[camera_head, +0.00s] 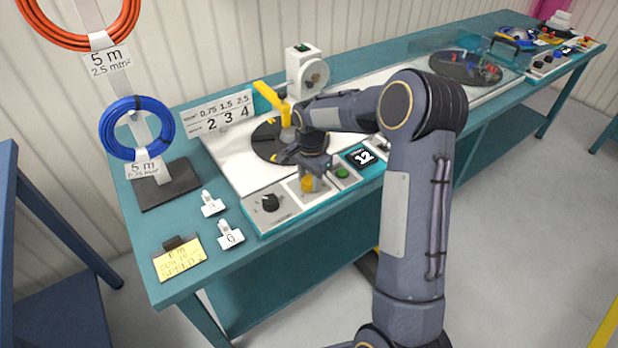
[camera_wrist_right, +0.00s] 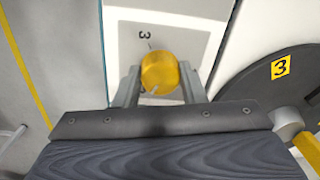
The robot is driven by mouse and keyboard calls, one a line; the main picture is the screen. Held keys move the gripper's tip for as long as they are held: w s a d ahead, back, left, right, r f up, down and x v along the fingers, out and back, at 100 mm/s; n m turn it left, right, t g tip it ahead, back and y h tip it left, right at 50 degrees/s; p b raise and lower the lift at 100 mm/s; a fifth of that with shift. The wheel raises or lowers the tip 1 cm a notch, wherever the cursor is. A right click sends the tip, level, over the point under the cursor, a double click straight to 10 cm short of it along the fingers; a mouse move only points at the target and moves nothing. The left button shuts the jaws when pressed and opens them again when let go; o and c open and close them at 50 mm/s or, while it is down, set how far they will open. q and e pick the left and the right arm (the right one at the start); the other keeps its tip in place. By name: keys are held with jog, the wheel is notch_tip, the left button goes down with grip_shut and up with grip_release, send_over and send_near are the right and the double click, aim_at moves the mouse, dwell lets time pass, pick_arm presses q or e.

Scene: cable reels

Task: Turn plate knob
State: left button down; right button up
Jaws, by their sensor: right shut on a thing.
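The yellow plate knob (camera_head: 307,184) sits on a light square plate at the front of the control panel. In the right wrist view the knob (camera_wrist_right: 160,72) is round, with a short pale pointer line at its lower edge and a "3" printed on the plate beyond it. My right gripper (camera_head: 312,176) reaches down over the panel and is shut on the knob. In the right wrist view its two fingers (camera_wrist_right: 158,86) stand on either side of the knob. My left gripper is not in view.
A blue cable coil (camera_head: 137,127) hangs at left.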

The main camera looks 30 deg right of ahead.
jog(key=n, duration=0.5)
jog(key=shift+n, duration=0.4)
jog(key=n, duration=1.1)
jog(key=shift+d+r+n+p, duration=0.1)
jog(key=shift+n+p, duration=0.25)
jog(key=shift+n, duration=0.05)
jog(key=n, duration=0.5)
jog(key=shift+w+g, duration=0.1)
jog(key=shift+g, duration=0.2)
jog(key=shift+n, duration=0.4)
jog(key=o, duration=1)
